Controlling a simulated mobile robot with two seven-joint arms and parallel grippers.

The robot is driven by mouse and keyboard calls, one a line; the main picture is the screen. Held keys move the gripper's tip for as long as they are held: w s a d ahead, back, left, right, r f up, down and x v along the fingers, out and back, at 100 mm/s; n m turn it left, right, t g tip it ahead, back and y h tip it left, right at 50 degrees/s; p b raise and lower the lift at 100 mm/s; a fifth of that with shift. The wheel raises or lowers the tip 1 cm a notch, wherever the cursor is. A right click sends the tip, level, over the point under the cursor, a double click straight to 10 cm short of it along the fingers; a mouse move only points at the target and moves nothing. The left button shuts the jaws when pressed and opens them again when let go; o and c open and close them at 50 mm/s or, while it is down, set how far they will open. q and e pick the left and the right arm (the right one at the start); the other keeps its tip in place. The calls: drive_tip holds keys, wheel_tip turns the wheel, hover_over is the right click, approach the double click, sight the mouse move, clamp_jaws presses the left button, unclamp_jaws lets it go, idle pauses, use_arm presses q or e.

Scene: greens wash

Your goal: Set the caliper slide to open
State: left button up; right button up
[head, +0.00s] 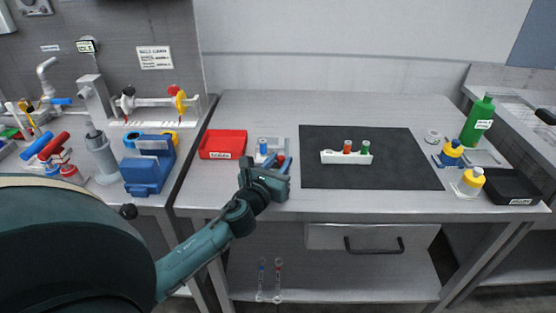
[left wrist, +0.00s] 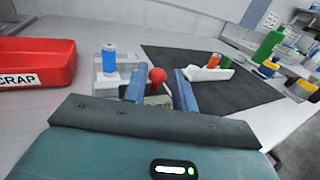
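A small grey fixture, which looks like the caliper, stands beside the red bin, with a blue cylinder (head: 263,146) on it. In the left wrist view the fixture (left wrist: 105,78) carries the blue cylinder (left wrist: 109,60). A red ball knob (left wrist: 157,75), apparently on the slide, shows between the finger pads. My left gripper (head: 278,163) is at the fixture's near side; in the left wrist view its two blue-grey fingers (left wrist: 160,90) stand apart on either side of the knob. I cannot tell whether they touch it. The slide's body is mostly hidden. My right gripper is not in view.
A red scrap bin (head: 222,144) is just left of the fixture. A black mat (head: 370,177) with a white block (head: 346,158) holding red and green vials lies to the right. Bottles (head: 478,121) and a black tray (head: 511,187) stand far right. The mat's front is clear.

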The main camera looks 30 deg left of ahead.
use_arm(q)
drive_tip(key=shift+o, duration=1.1)
drive_tip(key=shift+s, duration=0.1)
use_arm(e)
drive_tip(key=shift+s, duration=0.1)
use_arm(q)
drive_tip(key=shift+s, duration=0.35)
drive_tip(key=s+d+b, duration=0.2)
drive_tip(key=s, duration=1)
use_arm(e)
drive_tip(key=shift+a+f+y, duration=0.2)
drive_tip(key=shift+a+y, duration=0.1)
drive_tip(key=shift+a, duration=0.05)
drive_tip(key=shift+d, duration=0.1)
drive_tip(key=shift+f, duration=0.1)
